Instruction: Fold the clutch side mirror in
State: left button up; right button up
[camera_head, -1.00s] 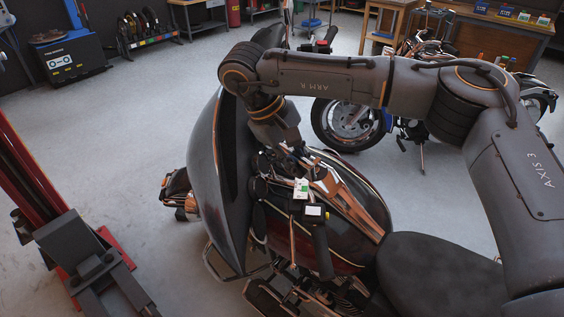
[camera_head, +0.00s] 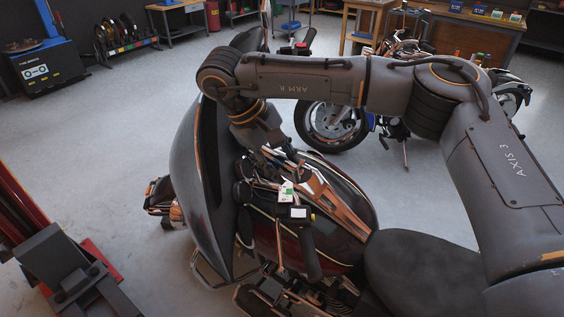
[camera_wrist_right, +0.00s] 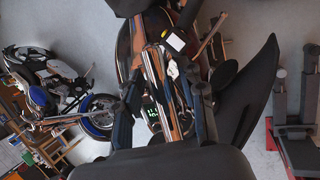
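The motorcycle's big dark fairing (camera_head: 203,170) fills the middle left of the head view. The near left handlebar grip (camera_head: 308,252), with a yellow-marked switch block, points down over the tank. A dark rounded piece (camera_head: 242,192) beside the bars may be the clutch side mirror; I cannot tell for sure. A dark oval piece also shows in the right wrist view (camera_wrist_right: 223,75), right of the fingers. My right gripper (camera_head: 290,155) points down over the handlebar middle. In the right wrist view its fingers (camera_wrist_right: 163,108) are apart, with copper bar parts between and beyond them. My left gripper is out of view.
The tank (camera_head: 345,200) and black seat (camera_head: 420,265) lie right of the bars. A red lift post (camera_head: 30,215) stands at lower left. A blue motorcycle (camera_head: 335,125) stands behind my right arm. Grey floor (camera_head: 110,130) is open at left.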

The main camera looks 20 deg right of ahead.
jog(key=v, duration=1.2)
